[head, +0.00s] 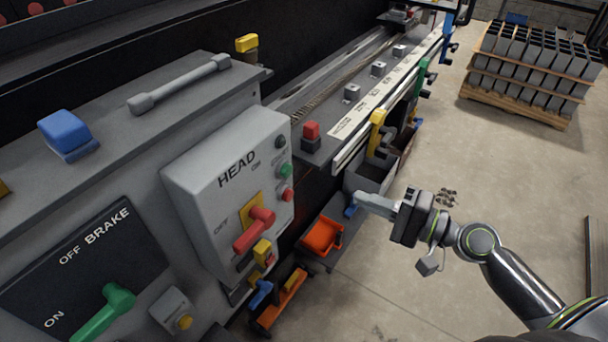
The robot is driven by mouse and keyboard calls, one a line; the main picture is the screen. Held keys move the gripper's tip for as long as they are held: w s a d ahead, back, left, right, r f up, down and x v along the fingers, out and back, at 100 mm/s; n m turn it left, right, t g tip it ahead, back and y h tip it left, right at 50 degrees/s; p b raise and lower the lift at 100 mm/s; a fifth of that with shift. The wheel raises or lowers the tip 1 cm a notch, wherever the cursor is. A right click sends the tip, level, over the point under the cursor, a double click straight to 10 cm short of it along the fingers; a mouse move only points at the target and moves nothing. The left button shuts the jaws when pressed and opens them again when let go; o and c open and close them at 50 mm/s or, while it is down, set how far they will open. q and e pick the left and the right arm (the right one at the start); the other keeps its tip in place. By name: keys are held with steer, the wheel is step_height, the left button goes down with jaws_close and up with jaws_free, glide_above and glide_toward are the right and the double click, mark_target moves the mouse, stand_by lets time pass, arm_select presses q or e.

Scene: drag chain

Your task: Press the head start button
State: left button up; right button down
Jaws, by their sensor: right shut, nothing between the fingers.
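The grey HEAD box (215,180) stands on the machine at the left. On its right side face are a dark round knob (280,142), a green button (285,170) and a red button (287,195), one above the other. The green button appears to be the start button; no label for it is readable. A red rotary handle (255,230) on a yellow plate is on the front. My right gripper (362,201) is shut and empty, to the right of the box and below the buttons, apart from them. My left gripper is not in view.
A BRAKE panel (85,260) with a green lever (105,312) is at lower left. An orange bin (322,236) and grey bins (371,178) sit along the machine. A rail with a red block (311,131) runs above. Open floor (510,190) lies right; a loaded pallet (530,70) is behind.

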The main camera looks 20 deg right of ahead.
mark_target(290, 169)
steer(key=p+x, duration=0.5)
steer(key=x, duration=0.8)
steer(key=shift+r+p, duration=0.15)
steer(key=shift+p, duration=0.25)
steer(key=shift+w+a, duration=0.25)
steer(key=shift+w, duration=0.1)
steer(key=shift+w+a, duration=0.4)
steer(key=shift+w, duration=0.1)
steer(key=shift+s+r, duration=0.1)
